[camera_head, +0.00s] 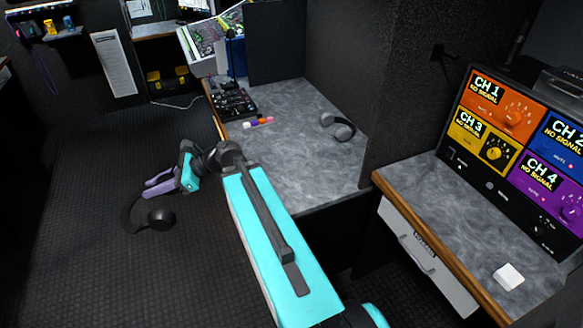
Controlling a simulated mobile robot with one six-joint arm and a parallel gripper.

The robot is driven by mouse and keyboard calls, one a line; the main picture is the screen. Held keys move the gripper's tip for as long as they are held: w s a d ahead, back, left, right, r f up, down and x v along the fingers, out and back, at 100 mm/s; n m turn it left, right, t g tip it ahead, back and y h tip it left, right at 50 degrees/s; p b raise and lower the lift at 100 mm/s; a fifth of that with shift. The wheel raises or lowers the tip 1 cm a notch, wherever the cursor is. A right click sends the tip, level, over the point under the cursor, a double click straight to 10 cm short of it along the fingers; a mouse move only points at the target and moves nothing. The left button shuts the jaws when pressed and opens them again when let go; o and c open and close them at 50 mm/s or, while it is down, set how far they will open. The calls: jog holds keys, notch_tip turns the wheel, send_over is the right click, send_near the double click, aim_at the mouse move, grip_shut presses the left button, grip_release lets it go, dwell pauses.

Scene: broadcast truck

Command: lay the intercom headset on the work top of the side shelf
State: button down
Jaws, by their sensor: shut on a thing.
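My gripper (152,187), with purple fingers, is at the left, out over the dark floor. It is shut on a dark headset (161,217), which hangs below the fingertips with one round ear cup and a curved band showing. The exact grip point is too small to make out. A grey stone-like work top (298,170) lies to the right of my gripper, apart from it. Another grey top (455,215) with a wooden front edge is at the right. I cannot tell by sight which of them is called the side shelf.
A grey headset (338,127) lies on the middle top, with coloured markers (258,122) and a black mixer (232,101) at its far left. A dark partition divides the tops. The right top holds a monitor (520,150) and a white block (508,276).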

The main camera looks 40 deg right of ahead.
jog(key=d+f+m+t+h+b, duration=0.2)
jog(key=d+f+m+b, duration=0.15)
jog(key=d+b, duration=0.5)
jog(key=d+f+m+t+h+b, duration=0.2)
jog(key=d+f+h+b, duration=0.15)
jog(key=d+b, duration=0.5)
jog(key=d+f+m+t+h+b, duration=0.2)
jog(key=d+f+b, duration=0.2)
jog(key=d+b, duration=0.5)
jog(key=s+d+f+m+h+b, duration=0.2)
jog(key=s+d+b, duration=0.3)
jog(key=d, duration=0.3)
jog(key=s+d+f+m+h+b, duration=0.2)
jog(key=s+d+m+h+b, duration=0.1)
jog(key=d+b, duration=0.5)
jog(key=s+d+f+m+t+h+b, duration=0.1)
jog(key=s+d+f+m+h+b, duration=0.1)
jog(key=s+d+b, duration=0.5)
jog(key=shift+s+d+f+m+h, duration=0.15)
jog(key=shift+d+f+h, duration=0.1)
jog(key=shift+d+h, duration=0.3)
jog(key=shift+s+d+f+m+h, duration=0.15)
jog(key=shift+d+f+h, duration=0.1)
jog(key=shift+d+h, duration=0.3)
jog(key=shift+s+d+b, duration=0.3)
jog(key=shift+s+d, duration=0.1)
jog(key=shift+r, duration=0.1)
jog(key=shift+w+d+r+p, duration=0.2)
jog(key=shift+w+p, duration=0.15)
jog(key=shift+p, duration=1.15)
